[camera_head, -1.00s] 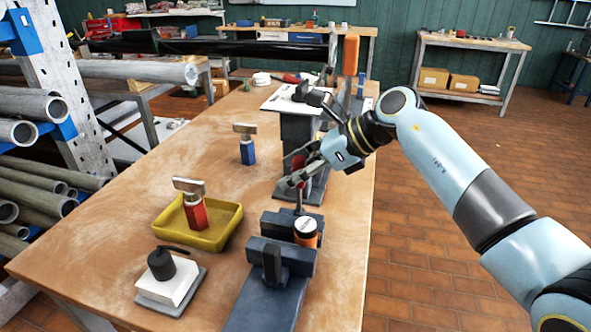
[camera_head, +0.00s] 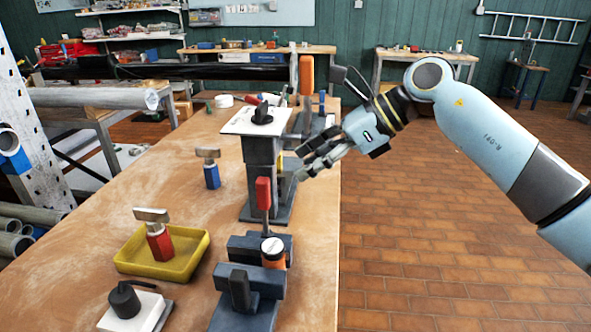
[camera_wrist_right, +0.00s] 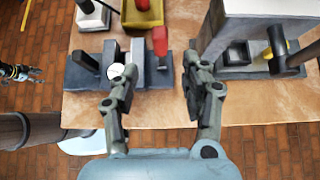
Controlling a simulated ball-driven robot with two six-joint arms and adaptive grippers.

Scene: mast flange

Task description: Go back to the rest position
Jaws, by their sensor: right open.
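In the head view my right gripper (camera_head: 308,162) is open and empty, to the right of the grey stand and above the bench's right edge. In the right wrist view its two fingers (camera_wrist_right: 160,64) are spread with nothing between them. The red-handled tool (camera_head: 263,193) stands upright in the dark grey holder (camera_head: 245,244), apart from the gripper. It also shows in the right wrist view (camera_wrist_right: 160,41), beyond the fingers. My left gripper (camera_wrist_right: 22,73) is small at the left edge of the right wrist view, over the floor; its opening is unclear.
The grey stand (camera_head: 260,165) with a white top plate is close left of my right gripper. A yellow tray (camera_head: 190,262) holds a red-handled hammer; a blue-handled one (camera_head: 211,168) stands behind. Brick floor right of the bench is clear.

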